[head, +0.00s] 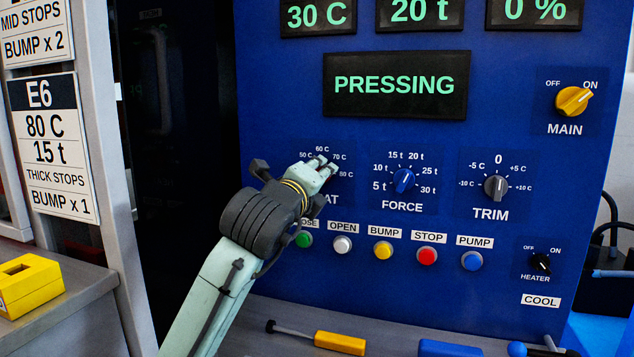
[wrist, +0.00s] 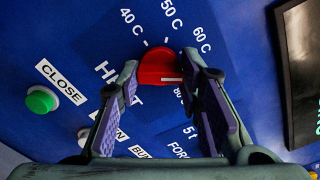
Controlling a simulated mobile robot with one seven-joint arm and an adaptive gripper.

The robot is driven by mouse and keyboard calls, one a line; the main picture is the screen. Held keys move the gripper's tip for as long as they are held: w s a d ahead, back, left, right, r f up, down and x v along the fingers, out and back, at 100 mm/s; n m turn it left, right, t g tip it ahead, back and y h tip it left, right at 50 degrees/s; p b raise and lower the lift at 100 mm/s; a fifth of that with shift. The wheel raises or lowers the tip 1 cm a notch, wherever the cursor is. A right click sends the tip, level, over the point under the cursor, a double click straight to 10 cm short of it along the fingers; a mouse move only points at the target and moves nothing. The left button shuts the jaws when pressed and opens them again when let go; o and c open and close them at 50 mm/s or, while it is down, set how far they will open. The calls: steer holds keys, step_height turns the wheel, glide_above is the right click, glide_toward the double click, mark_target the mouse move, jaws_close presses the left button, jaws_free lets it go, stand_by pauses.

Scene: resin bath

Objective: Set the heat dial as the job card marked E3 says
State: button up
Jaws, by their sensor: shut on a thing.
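The red heat dial (wrist: 158,68) sits on the blue panel in the wrist view, between the fingers of my gripper (wrist: 158,62), which is shut on it. Its white mark points right, past the 60 C label; the number there is hidden behind a finger. In the head view my gripper (head: 322,170) covers the dial, with 50 C to 80 C showing around it. A job card marked E6 (head: 52,140) reads 80 C, 15 t, thick stops, bump x 1. The card above it (head: 36,32) shows mid stops, bump x 2; its top is cut off. No card marked E3 shows.
The force dial (head: 403,181) and trim dial (head: 496,187) are to the right. Several push buttons, including a yellow one (head: 383,250), line up below. The display (head: 395,85) reads PRESSING. A yellow block (head: 28,288) and a yellow-handled tool (head: 340,343) lie on the surfaces below.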

steer(key=shift+f+m, duration=0.1)
steer(key=shift+m, duration=1.1)
steer(key=o, duration=1.2)
steer(key=shift+c, duration=0.2)
steer(key=v, duration=1.2)
